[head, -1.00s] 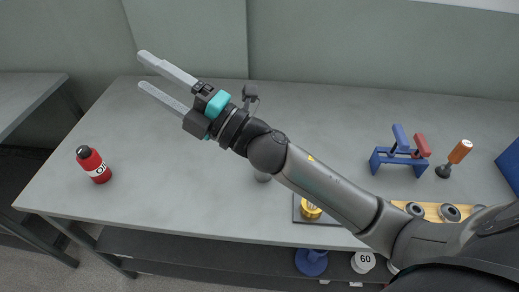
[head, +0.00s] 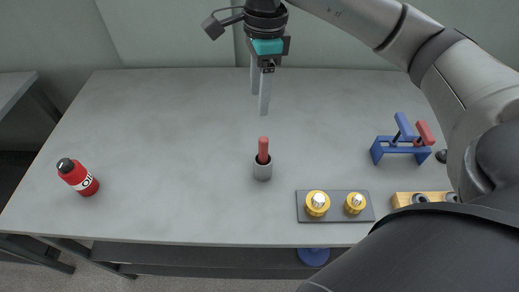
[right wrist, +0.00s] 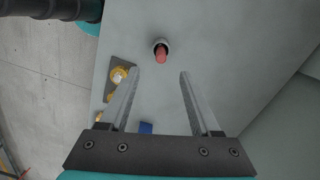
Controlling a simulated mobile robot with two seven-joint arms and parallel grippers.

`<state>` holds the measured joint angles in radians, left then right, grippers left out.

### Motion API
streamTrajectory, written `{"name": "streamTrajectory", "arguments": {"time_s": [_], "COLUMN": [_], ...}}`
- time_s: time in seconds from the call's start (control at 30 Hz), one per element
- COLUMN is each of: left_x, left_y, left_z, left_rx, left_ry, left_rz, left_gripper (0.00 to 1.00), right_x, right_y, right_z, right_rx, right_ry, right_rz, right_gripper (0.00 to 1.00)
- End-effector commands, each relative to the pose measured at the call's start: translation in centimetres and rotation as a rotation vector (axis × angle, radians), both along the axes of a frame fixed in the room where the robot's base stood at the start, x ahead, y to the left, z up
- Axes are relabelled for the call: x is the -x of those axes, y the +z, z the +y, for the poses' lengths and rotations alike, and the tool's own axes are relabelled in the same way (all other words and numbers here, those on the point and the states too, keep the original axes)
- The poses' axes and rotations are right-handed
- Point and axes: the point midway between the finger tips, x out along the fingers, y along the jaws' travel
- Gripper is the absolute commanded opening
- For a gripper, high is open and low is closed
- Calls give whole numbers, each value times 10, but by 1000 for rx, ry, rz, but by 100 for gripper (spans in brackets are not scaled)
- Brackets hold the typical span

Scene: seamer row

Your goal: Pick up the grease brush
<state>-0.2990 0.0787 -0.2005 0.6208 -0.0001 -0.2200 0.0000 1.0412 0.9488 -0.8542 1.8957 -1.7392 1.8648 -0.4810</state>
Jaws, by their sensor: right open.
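A red handle (head: 263,147), which looks like that of the grease brush, stands upright in a small grey cup (head: 262,170) on the bench. The cup hides its lower end. In the right wrist view the red handle (right wrist: 161,56) and the cup (right wrist: 155,44) show just beyond the fingertips, roughly centred between them. My right gripper (head: 260,104) is open and empty, fingers pointing down, above the bench and behind the cup in the head view. It also shows in the right wrist view (right wrist: 159,72). My left gripper is not in view.
A red oil bottle (head: 78,177) stands at the left of the bench (head: 170,130). A dark plate (head: 336,196) with two yellow-and-white pieces lies right of the cup. A blue rack (head: 400,151) with blue and red handles stands farther right.

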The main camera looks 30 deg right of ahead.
Motion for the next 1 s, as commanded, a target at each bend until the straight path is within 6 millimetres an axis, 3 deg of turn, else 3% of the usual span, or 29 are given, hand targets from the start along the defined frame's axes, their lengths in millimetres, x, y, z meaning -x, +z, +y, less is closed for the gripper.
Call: {"name": "streamTrajectory", "arguments": {"time_s": [0.1, 0.2, 0.5, 0.83, 1.0], "left_x": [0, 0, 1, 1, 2], "left_y": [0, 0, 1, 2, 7], "left_z": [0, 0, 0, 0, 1], "left_rx": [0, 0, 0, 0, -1], "left_ry": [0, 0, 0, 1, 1], "left_rz": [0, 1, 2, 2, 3], "left_gripper": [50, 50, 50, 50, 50], "right_x": [1, 2, 2, 2, 3], "right_y": [1, -13, -75, -103, -129], "right_z": [-16, -19, -17, -15, -10], "right_rx": [61, 71, 67, 65, 65], "right_ry": [-12, -15, -13, -12, -12], "right_rz": [7, 11, 11, 9, 11], "right_gripper": [64, 64, 64, 64, 64]}}
